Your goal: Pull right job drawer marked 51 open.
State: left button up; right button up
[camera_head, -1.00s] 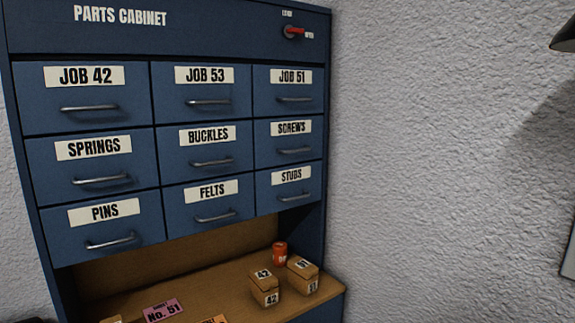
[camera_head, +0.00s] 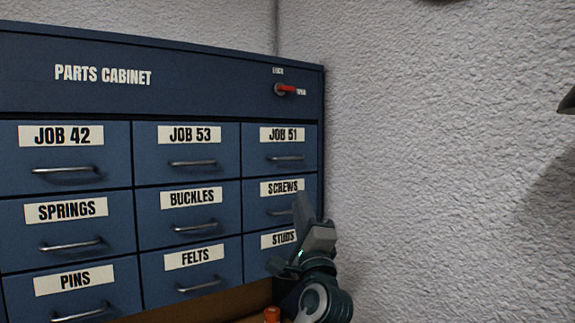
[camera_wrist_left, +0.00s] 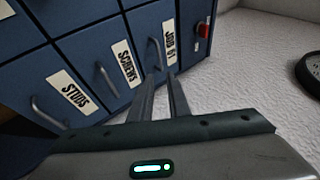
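The JOB 51 drawer (camera_head: 281,150) is shut, at the top right of the blue drawers, with a bare metal bar handle (camera_head: 286,158). In the left wrist view its handle (camera_wrist_left: 155,53) stands just beyond the fingertips. My left gripper (camera_head: 303,208) is in front of the right column, below the JOB 51 drawer, and covers part of the SCREWS and STUDS drawers. In the left wrist view its two fingers (camera_wrist_left: 162,80) point toward the JOB 51 drawer with a narrow gap and nothing between them. My right gripper is not in view.
The parts cabinet (camera_head: 190,85) has a red lock lever (camera_head: 287,89) at its top right, pointing toward OPEN. The SCREWS drawer (camera_head: 255,205) and STUDS drawer (camera_head: 255,259) are shut. A red-orange can (camera_head: 272,315) stands below. The wall (camera_head: 430,180) is to the right.

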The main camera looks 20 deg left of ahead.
aim_at(289, 159)
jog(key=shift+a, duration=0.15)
